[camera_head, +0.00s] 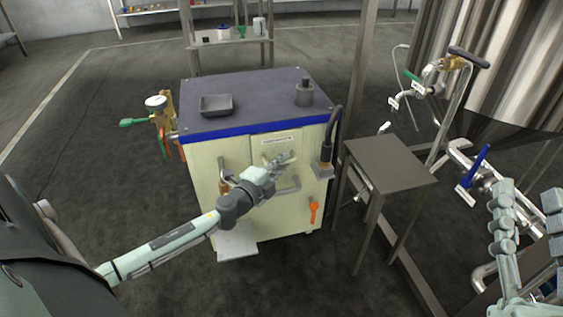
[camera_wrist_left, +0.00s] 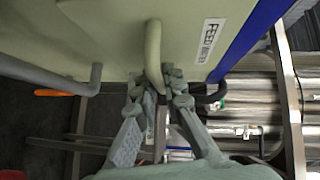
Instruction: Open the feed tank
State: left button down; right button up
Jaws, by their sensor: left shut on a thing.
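The feed tank (camera_head: 290,192) is a cream cabinet with a blue band and a dark flat top, standing mid-floor in the head view. A label and a pale handle sit on its front. In the left wrist view the label (camera_wrist_left: 211,41) starts with "FEED", and the curved handle (camera_wrist_left: 153,45) runs down between my fingers. My left gripper (camera_head: 285,160) is shut on this handle at the upper front; it also shows in the left wrist view (camera_wrist_left: 160,82). The front panel appears closed against the body. My right gripper (camera_head: 528,192) appears open and empty at the lower right, partly cut off.
A grey tray (camera_head: 216,105) and a small cylinder (camera_head: 304,92) stand on the tank top. An orange valve handle (camera_head: 313,211) is low on its front. A metal side table (camera_head: 390,160), pipes with a blue lever (camera_head: 474,167) and a steel vessel (camera_head: 510,60) crowd the right.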

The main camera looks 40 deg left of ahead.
pick_arm(q)
jog(key=s+d, duration=0.7)
jog(key=d, duration=0.2)
jog(key=shift+s, duration=0.3)
jog(key=c, duration=1.6)
grip_release()
jog(key=s+r, duration=0.1)
jog(key=s, duration=1)
jog(key=shift+s+d+r, duration=0.35)
jog(key=shift+s, duration=0.05)
